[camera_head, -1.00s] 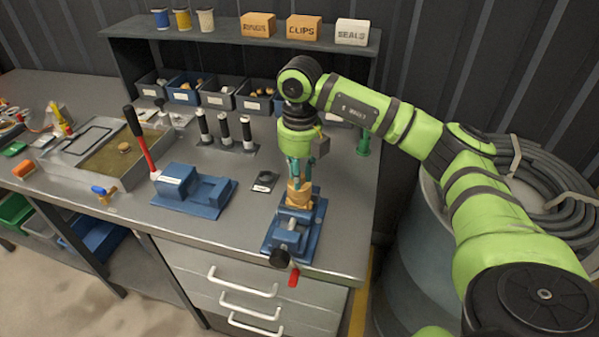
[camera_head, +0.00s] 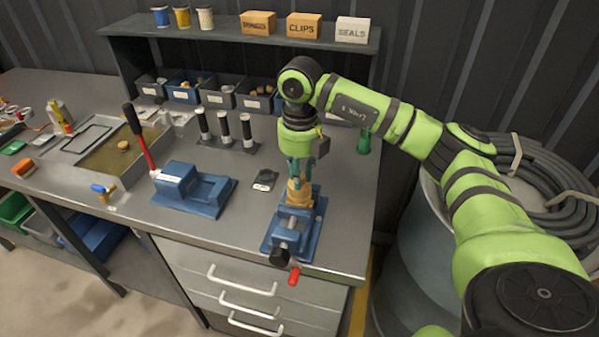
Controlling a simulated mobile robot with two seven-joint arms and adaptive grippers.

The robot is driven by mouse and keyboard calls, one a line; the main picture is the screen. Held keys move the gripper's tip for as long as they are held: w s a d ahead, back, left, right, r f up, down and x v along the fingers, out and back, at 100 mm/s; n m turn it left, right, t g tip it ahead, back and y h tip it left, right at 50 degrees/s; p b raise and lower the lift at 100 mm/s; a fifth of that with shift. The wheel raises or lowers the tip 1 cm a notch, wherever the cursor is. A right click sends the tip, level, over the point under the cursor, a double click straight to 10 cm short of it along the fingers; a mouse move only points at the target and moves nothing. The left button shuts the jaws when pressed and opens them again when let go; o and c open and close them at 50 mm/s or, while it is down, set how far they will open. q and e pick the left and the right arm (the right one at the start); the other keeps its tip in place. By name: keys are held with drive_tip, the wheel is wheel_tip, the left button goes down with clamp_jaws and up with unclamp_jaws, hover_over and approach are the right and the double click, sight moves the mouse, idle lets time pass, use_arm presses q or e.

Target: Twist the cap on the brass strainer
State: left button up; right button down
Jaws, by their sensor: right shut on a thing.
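The brass strainer (camera_head: 299,197) stands upright in a blue vise (camera_head: 285,235) near the front right of the bench. My right gripper (camera_head: 299,178) points straight down over it, with its fingers closed around the top, where the cap sits. The cap itself is mostly hidden by the fingers. My left gripper is not in view.
A blue fixture (camera_head: 195,188) with a red lever (camera_head: 145,152) stands to the left. A small dark item (camera_head: 265,180) lies left of the gripper. Black-handled tools (camera_head: 225,130) stand behind. A shelf (camera_head: 240,36) with bins is at the back.

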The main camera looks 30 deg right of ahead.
drive_tip(key=shift+f, duration=0.3)
idle(0.7)
drive_tip(key=shift+m, duration=1.2)
drive_tip(key=m, duration=0.2)
drive_tip(key=shift+m, duration=0.4)
drive_tip(key=shift+p, duration=0.3)
drive_tip(key=m, duration=0.2)
drive_tip(key=shift+m+p, duration=0.3)
drive_tip(key=shift+m, duration=0.1)
drive_tip(key=shift+w+m, duration=0.1)
drive_tip(key=shift+m, duration=1.1)
